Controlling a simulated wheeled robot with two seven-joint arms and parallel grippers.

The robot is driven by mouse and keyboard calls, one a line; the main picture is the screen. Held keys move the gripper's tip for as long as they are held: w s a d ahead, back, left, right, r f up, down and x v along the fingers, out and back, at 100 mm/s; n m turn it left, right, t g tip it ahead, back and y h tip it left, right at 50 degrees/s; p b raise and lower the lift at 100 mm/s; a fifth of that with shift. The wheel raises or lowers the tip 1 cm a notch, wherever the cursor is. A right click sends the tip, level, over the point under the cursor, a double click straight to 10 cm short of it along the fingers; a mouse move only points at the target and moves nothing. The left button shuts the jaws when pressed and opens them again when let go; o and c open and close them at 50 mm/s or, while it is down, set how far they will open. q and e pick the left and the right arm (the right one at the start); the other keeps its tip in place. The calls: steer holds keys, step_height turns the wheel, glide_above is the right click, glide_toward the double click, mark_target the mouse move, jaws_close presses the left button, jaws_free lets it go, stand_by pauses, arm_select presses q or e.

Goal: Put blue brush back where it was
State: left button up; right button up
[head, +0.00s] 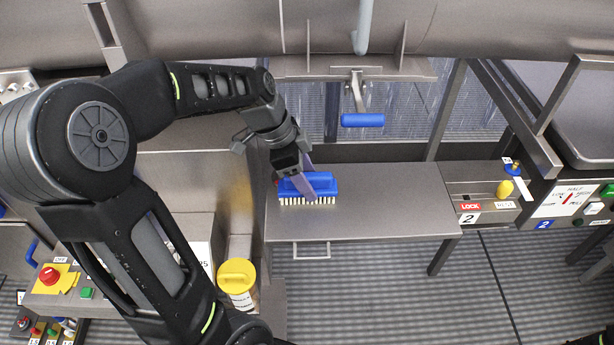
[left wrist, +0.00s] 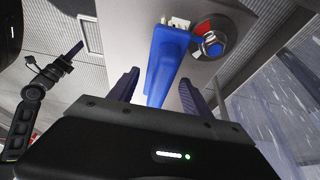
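The blue brush (head: 322,187) rests bristles down on the steel table, its white bristles facing the front edge. My left gripper (head: 307,183) reaches down over it from behind. In the left wrist view the brush's blue body (left wrist: 163,62) lies between the two dark fingers of my left gripper (left wrist: 158,88), with gaps showing on both sides, so it is open around the brush. Part of the brush is hidden by the fingers in the head view. What looks like my right gripper (left wrist: 62,58) shows small at the left of the wrist view; its opening is unclear.
The steel table (head: 390,205) is clear right of the brush. A blue-handled lever (head: 362,120) hangs behind it. A yellow-lidded container (head: 237,280) stands lower left. A control panel (head: 570,205) stands right.

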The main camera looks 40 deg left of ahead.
arm_select(q)
steer(key=shift+o, duration=0.2)
steer(key=shift+r, duration=0.1)
steer(key=shift+r, duration=0.15)
steer(key=v, duration=1.1)
steer(key=shift+a+r, duration=0.15)
steer(key=shift+r, duration=0.2)
steer(key=shift+s, duration=0.1)
